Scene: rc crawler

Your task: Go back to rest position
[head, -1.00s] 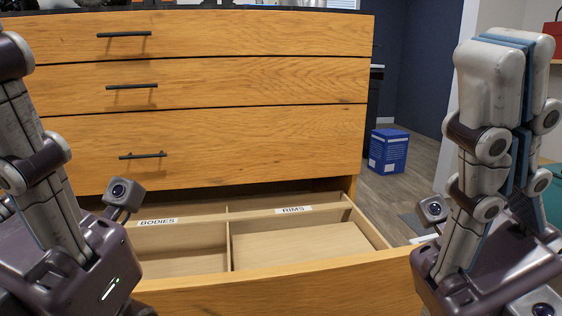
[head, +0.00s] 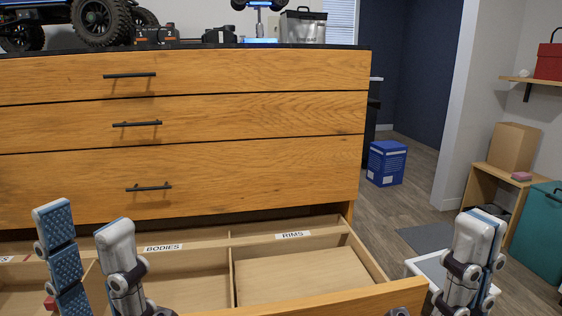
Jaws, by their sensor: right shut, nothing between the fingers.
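My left gripper (head: 84,222) is at the lower left of the head view. Its two fingers point up and stand apart, with a blue textured pad showing on one, and I see nothing between them. My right gripper (head: 480,222) is at the lower right, beside the drawer's right end. Its fingers point up and are shut together with nothing between them. The wooden dresser (head: 230,170) fills the middle. Its bottom drawer (head: 345,301) is pulled open, and the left gripper overlaps its left part in the picture.
The open drawer has compartments labelled BODIES and RIMS; the RIMS one looks empty. A crawler truck (head: 100,20) and a metal box (head: 303,26) stand on the dresser top. A blue box (head: 386,163) is on the floor. A teal bin (head: 540,235) and low shelf are at right.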

